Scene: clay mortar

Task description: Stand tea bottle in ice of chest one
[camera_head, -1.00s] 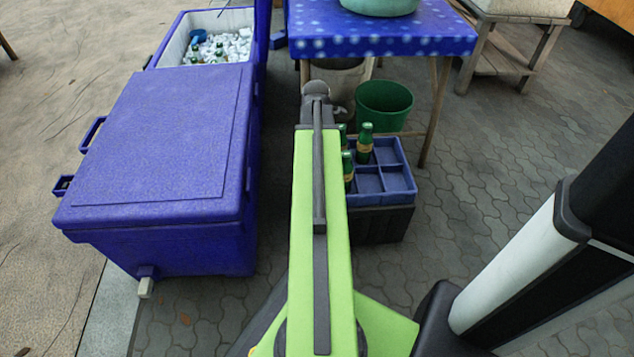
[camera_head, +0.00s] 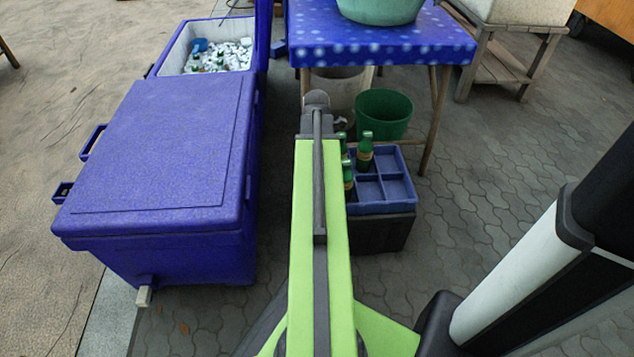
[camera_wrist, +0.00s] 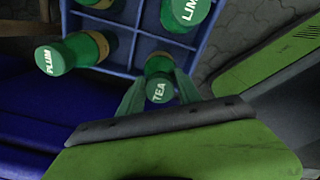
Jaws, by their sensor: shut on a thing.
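The tea bottle (camera_wrist: 159,84), green with "TEA" on its cap, is upright between the two fingers of my gripper (camera_wrist: 160,94) in the wrist view. The gripper is shut on it near its neck. It stands at the edge of the blue divided crate (camera_wrist: 149,46); I cannot tell whether its base is still in a compartment. In the head view my arm hides the gripper. An open blue chest (camera_head: 168,66) at the back left holds white ice (camera_head: 238,57) with several green bottles. Nothing visible tells which chest is chest one.
A closed blue chest (camera_head: 160,140) stands left of my arm. The blue crate (camera_head: 395,190) holds other bottles, including plum (camera_wrist: 62,55) and a "LIM" cap (camera_wrist: 188,10). A green bucket (camera_head: 385,113) and a spotted table (camera_head: 400,40) stand behind.

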